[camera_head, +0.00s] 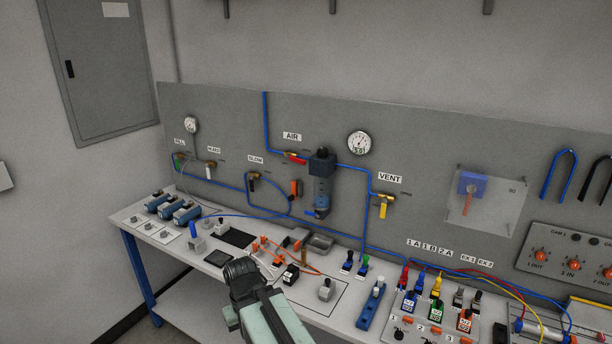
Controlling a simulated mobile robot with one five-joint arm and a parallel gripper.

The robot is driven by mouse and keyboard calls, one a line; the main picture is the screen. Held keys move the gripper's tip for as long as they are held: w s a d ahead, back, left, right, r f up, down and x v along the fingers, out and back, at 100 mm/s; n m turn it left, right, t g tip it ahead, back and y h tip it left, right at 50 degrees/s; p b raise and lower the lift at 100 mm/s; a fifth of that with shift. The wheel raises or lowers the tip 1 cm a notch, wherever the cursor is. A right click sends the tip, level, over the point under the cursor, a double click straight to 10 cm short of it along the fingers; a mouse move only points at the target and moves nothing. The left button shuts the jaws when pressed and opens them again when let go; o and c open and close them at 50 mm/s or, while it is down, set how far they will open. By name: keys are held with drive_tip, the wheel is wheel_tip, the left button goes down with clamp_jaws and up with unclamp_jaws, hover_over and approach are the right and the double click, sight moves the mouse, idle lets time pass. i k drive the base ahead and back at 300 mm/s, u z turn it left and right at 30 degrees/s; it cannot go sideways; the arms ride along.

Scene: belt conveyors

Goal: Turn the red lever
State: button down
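A red lever (297,158) sits on the blue air line under the AIR label (292,136), on the grey back panel. It lies roughly level, sloping slightly. Another red, upright handle hangs below a blue box (472,184) behind a clear sheet on the panel at right. My gripper (240,268) is at the lower middle of the view, over the front of the bench, below and left of the AIR lever and well apart from it. It is seen from behind; its fingers cannot be made out.
The white bench (340,318) carries blue valves (180,212), a small tray (319,244), switches and coloured connectors. A yellow VENT lever (383,207), a blue filter unit (321,190) and gauges (359,143) are on the panel. Tubes run across the bench.

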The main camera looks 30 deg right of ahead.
sight(288, 157)
drive_tip(key=z, duration=0.5)
drive_tip(key=i, duration=0.75)
drive_tip(key=u, duration=2.05)
